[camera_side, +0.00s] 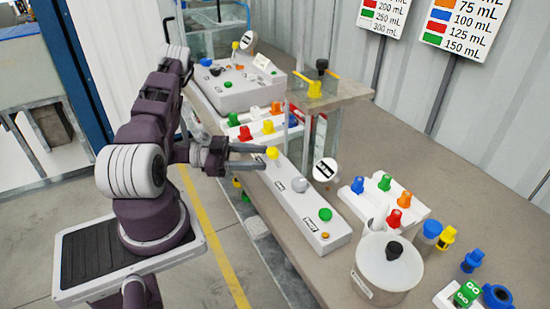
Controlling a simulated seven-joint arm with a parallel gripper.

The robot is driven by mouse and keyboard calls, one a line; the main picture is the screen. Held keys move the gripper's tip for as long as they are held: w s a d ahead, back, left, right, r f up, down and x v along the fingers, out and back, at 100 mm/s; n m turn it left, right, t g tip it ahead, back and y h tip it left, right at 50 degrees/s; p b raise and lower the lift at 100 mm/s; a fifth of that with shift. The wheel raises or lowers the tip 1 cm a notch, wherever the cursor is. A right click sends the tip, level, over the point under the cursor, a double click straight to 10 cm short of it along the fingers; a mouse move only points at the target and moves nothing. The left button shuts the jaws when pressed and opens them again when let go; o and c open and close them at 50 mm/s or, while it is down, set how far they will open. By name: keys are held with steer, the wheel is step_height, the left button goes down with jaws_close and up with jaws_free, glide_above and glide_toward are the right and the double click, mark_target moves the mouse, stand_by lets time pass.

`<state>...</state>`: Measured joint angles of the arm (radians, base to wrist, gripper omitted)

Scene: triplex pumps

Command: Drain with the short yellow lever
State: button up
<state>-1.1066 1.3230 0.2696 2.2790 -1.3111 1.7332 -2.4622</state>
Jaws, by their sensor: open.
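My gripper (263,157) is open, its two fingers pointing right at the far end of a long white control box (304,207). A short yellow lever or knob (272,152) stands on that end of the box, at the fingertips. I cannot tell whether the fingers touch it or sit around it. Further along the box are a pale grey round knob (299,185), a green button (325,214) and a small orange button (325,236). The labels on the box are too small to read. Another yellow handle (298,75) sits on a raised stand behind.
The raised stand (350,92) with a black knob on top rises close behind my gripper. A round gauge (325,169) stands beside the box. White racks with coloured plugs (384,200), a white pot (388,265) and loose coloured fittings (472,261) fill the bench's near right.

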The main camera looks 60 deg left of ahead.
mark_target(275, 158)
steer(key=x, duration=0.5)
jaws_close()
stand_by(1.3)
